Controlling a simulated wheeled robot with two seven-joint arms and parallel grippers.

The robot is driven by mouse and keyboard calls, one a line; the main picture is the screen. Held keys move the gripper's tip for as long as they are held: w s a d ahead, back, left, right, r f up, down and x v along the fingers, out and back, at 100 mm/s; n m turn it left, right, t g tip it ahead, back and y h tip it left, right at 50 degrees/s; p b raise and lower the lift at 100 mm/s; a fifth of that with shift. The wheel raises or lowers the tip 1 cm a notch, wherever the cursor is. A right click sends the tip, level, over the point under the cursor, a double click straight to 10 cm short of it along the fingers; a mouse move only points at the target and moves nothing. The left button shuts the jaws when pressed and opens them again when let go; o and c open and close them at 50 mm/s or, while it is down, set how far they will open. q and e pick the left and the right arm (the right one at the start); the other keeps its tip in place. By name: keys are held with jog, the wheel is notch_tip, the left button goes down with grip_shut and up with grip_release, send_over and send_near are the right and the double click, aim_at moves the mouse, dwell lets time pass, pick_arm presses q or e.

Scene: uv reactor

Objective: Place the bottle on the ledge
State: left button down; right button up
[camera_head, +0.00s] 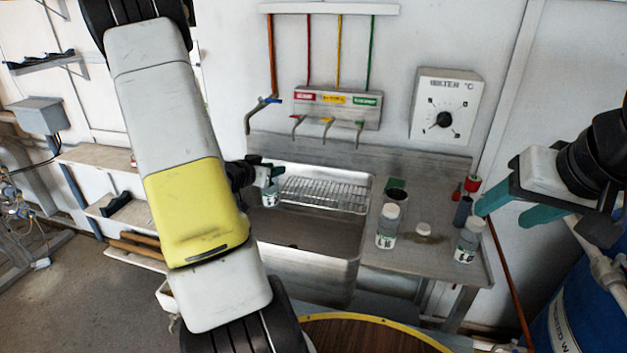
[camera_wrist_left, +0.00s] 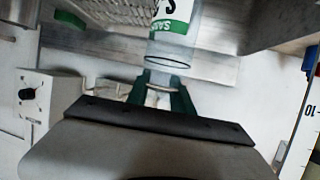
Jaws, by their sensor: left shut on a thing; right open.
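My left gripper (camera_head: 262,176) is shut on a clear bottle (camera_head: 270,193) with a green-and-white label, in front of the sink's back wall, over the left part of the sink. In the left wrist view the bottle (camera_wrist_left: 175,45) sits between the green fingers (camera_wrist_left: 162,98). My right gripper (camera_head: 504,212) is open and empty at the right, above and right of the counter. A metal ledge (camera_head: 400,154) runs along the wall behind the sink and counter. I cannot tell whether the bottle touches anything else.
The steel sink (camera_head: 308,237) holds a wire rack (camera_head: 318,194). On the counter (camera_head: 405,257) stand two labelled bottles (camera_head: 387,225) (camera_head: 468,240), a small white-capped jar (camera_head: 424,229) and a dark cup (camera_head: 396,197). Taps (camera_head: 327,122) hang above the sink. A blue drum (camera_head: 580,305) stands right.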

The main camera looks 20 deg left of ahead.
pick_arm(q)
jog(key=shift+s+a+f, duration=0.1)
jog(key=shift+s+a, duration=0.45)
jog(key=shift+s, duration=0.05)
jog(key=w+r+x, duration=0.1)
jog(key=r+x, duration=0.2)
jog(key=x, duration=1.4)
jog(key=shift+w+d, duration=0.25)
jog(key=shift+w, duration=0.25)
jog(key=c, duration=1.1)
grip_release()
jog(key=shift+f, duration=0.1)
